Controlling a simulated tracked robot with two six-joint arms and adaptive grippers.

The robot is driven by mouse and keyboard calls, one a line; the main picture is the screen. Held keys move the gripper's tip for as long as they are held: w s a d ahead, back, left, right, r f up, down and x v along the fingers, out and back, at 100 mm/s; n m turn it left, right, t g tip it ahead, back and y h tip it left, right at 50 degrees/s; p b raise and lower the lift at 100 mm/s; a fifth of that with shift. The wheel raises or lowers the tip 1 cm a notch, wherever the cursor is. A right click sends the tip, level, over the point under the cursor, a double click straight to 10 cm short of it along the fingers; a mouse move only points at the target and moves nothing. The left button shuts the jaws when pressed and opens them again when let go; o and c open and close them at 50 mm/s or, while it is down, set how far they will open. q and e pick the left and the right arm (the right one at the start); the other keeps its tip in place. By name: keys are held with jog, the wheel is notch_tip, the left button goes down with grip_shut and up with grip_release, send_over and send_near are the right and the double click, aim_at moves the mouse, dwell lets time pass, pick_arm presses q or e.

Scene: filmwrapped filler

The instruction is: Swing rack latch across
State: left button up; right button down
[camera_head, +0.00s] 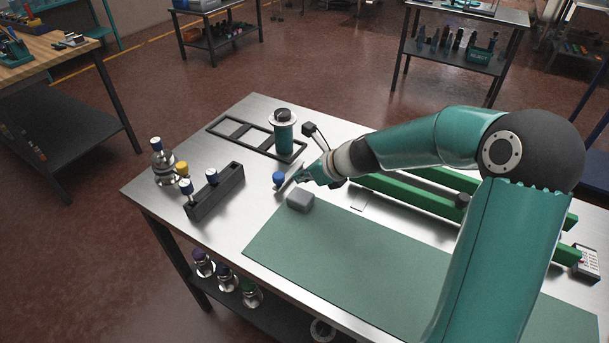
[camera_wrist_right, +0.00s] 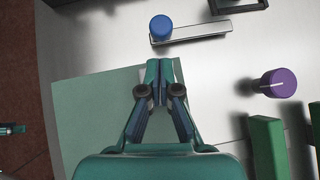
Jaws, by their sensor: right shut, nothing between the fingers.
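The latch shows as a flat metal bar (camera_wrist_right: 205,32) with a blue knob (camera_wrist_right: 160,27) at its left end in the right wrist view. In the head view the blue knob (camera_head: 279,178) is at mid-table, and my arm partly hides the bar. My right gripper (camera_wrist_right: 159,63) is shut and empty, its tips a short way from the bar and knob, apart from them in the wrist view. It also shows in the head view (camera_head: 298,177), just right of the knob. My left gripper is in neither view.
A dark rack (camera_head: 228,187) with blue-capped pieces stands left. A purple knob (camera_wrist_right: 279,82) and green rails (camera_head: 410,194) are to the right.

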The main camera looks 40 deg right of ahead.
aim_at(283, 182)
jog(key=b+x, duration=0.1)
jog(key=x, duration=0.5)
jog(key=shift+d+f, duration=0.1)
jog(key=shift+f, duration=0.1)
jog(key=shift+w, duration=0.1)
